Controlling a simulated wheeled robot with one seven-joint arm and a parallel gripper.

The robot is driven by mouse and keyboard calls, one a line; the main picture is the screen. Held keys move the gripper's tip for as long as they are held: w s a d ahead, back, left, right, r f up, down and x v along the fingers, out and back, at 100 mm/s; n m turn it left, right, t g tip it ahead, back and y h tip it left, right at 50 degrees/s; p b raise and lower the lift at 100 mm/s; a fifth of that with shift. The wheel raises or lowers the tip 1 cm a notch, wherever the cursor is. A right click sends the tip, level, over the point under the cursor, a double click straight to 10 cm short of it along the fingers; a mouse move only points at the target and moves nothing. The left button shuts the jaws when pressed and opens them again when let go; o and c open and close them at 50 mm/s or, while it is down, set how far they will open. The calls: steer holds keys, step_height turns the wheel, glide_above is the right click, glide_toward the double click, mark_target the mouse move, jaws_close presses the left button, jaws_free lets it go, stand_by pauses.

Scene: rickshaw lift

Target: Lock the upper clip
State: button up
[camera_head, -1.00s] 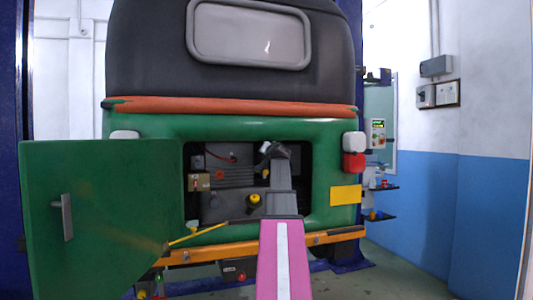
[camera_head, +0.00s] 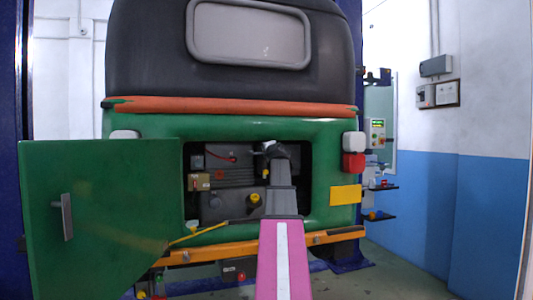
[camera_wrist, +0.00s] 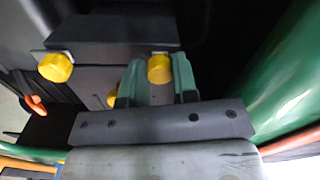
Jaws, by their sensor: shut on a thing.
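My gripper (camera_wrist: 158,85) has green fingers, one on each side of a yellow-capped clip (camera_wrist: 159,68), and is shut on it. The clip sits at the edge of a dark grey box (camera_wrist: 115,30). Another yellow cap (camera_wrist: 55,67) is to the left on that box, and a third (camera_wrist: 112,97) is partly hidden beside the left finger. In the head view my arm reaches into the open rear compartment, and its wrist hides the fingertips and the held clip. A yellow cap (camera_head: 254,199) shows lower down, left of my arm.
The green door (camera_head: 100,215) stands open on the left. The compartment is framed by the green body (camera_head: 325,165), whose panel also lies close to the right in the wrist view (camera_wrist: 285,85). An orange bumper (camera_head: 210,252) runs below.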

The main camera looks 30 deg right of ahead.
steer(key=shift+m, duration=0.3)
steer(key=o, duration=0.9)
steer(key=shift+o, duration=0.2)
steer(key=shift+s, duration=0.15)
steer(key=v, duration=1)
steer(key=shift+s, duration=0.25)
steer(key=shift+s+a, duration=0.1)
steer(key=shift+a, duration=0.05)
